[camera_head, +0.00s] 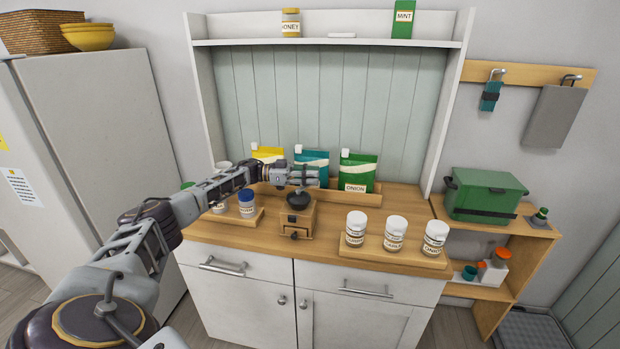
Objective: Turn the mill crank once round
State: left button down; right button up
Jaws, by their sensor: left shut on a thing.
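The mill (298,219) is a small wooden box with a dark dome on top and a small front drawer, standing on the wooden counter. My left gripper (305,178) is directly above and slightly behind the dome, pointing right. It is shut on what seems to be the mill crank; the crank's arm and knob are too small and too covered by the fingers to make out. The mill stands upright. My right gripper is not in view.
Jars with blue and white lids (247,204) stand left of the mill. A board (385,257) with three white-lidded jars is at the right. Pouches, one green (357,171), stand behind in a wooden rack. A green box (484,194) sits on the right side shelf.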

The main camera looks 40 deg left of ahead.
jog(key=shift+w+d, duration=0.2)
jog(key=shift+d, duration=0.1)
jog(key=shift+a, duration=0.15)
pick_arm(q)
jog(key=c, duration=1.2)
grip_release()
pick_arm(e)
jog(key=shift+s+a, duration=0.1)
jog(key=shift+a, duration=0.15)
pick_arm(q)
jog(key=shift+v, duration=5.95)
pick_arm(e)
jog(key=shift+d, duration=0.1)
